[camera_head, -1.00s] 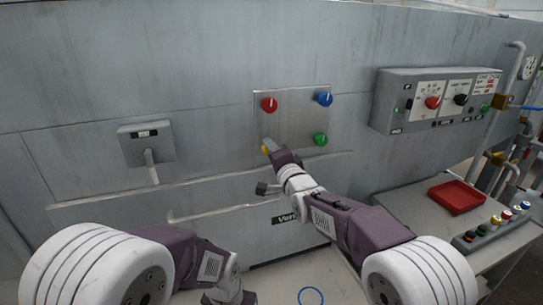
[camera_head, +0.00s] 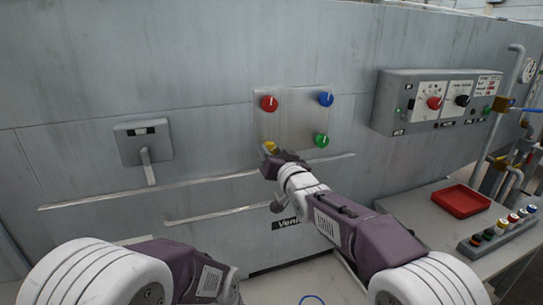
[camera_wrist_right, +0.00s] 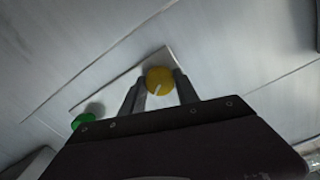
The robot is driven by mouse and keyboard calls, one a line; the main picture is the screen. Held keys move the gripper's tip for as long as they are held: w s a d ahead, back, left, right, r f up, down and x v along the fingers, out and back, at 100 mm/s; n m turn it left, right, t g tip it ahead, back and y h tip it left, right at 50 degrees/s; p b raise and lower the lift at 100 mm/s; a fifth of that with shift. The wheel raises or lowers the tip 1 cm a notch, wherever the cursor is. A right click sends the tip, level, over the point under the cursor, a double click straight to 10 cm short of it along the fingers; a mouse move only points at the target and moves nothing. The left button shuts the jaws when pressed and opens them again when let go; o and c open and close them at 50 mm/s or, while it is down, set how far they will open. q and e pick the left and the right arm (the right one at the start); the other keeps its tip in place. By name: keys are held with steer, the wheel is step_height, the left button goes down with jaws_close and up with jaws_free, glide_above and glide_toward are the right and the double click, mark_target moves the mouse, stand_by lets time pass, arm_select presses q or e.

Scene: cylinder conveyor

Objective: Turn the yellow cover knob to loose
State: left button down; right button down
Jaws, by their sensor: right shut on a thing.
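The yellow cover knob (camera_head: 270,147) is at the lower left corner of a square metal cover plate (camera_head: 292,115) on the grey machine wall. My right gripper (camera_head: 268,152) is at the knob and partly hides it in the head view. In the right wrist view the yellow knob (camera_wrist_right: 159,81), with a pale pointer line, sits between the two fingers of my right gripper (camera_wrist_right: 160,86), which is shut on it. My left arm (camera_head: 180,270) shows at the lower left; its gripper is out of the picture.
The plate also carries a red knob (camera_head: 269,103), a blue knob (camera_head: 326,99) and a green knob (camera_head: 321,140). A lever box (camera_head: 143,143) is on the wall at left. A control box (camera_head: 436,102) is at right, above a table with a red tray (camera_head: 460,201) and a button strip (camera_head: 500,230).

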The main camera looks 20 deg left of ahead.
steer(key=shift+f+n+b, duration=0.2)
steer(key=shift+n+b, duration=1.5)
steer(key=shift+n, duration=3.2)
steer(key=c, duration=0.9)
jaws_free()
steer(key=shift+r, duration=0.1)
steer(key=b+v, duration=0.1)
steer(key=v, duration=0.8)
steer(key=shift+b, duration=0.35)
